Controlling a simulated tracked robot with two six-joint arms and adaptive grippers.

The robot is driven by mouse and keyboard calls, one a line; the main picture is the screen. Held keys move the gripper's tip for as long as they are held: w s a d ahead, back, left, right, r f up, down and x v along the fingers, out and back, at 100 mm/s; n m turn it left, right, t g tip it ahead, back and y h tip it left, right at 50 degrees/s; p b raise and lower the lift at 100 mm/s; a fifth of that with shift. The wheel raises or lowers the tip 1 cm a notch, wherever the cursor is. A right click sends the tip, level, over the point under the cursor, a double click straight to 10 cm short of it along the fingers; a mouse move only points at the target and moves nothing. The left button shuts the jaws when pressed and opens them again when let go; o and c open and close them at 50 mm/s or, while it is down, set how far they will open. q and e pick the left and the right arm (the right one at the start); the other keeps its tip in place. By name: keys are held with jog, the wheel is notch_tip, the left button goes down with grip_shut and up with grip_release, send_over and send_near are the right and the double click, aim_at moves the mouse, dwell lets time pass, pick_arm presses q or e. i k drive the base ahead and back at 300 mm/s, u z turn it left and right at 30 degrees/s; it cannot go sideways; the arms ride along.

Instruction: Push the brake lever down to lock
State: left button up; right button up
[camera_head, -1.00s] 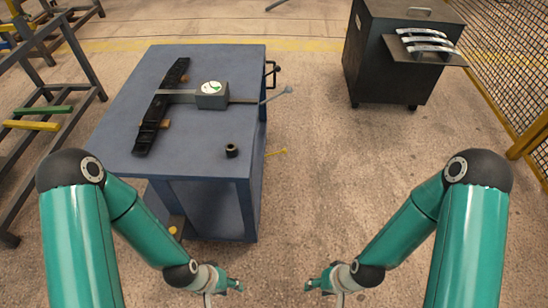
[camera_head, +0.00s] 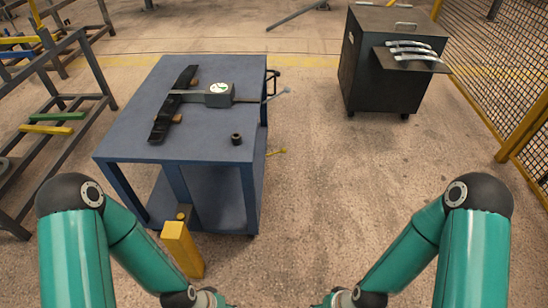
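The blue cart (camera_head: 160,135) stands left of centre on the floor. A yellow lever-like part (camera_head: 183,250) slants down from near the cart's front leg, below the tabletop. I cannot tell for sure which one is the brake lever. My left gripper (camera_head: 218,301) is at the bottom edge, right of the slanted yellow part and apart from it. My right gripper (camera_head: 326,302) is at the bottom edge, right of centre, away from the cart. Both grippers are mostly cut off by the frame.
On the cart lie a dark bar fixture (camera_head: 172,104), a grey gauge block (camera_head: 219,95) and a small black ring (camera_head: 236,139). A dark cabinet (camera_head: 385,75) with several metal strips stands at back right. A rack (camera_head: 60,110) is at left, mesh fence (camera_head: 500,75) at right. The middle floor is clear.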

aim_at(283, 151)
jog(key=z, duration=0.2)
jog(key=i, duration=0.8)
jog(key=u, duration=0.15)
jog(key=k, duration=0.6)
jog(key=z, duration=0.45)
jog(key=i, duration=0.85)
jog(key=z, duration=0.5)
jog(key=i, duration=1.05)
jog(key=u, duration=0.45)
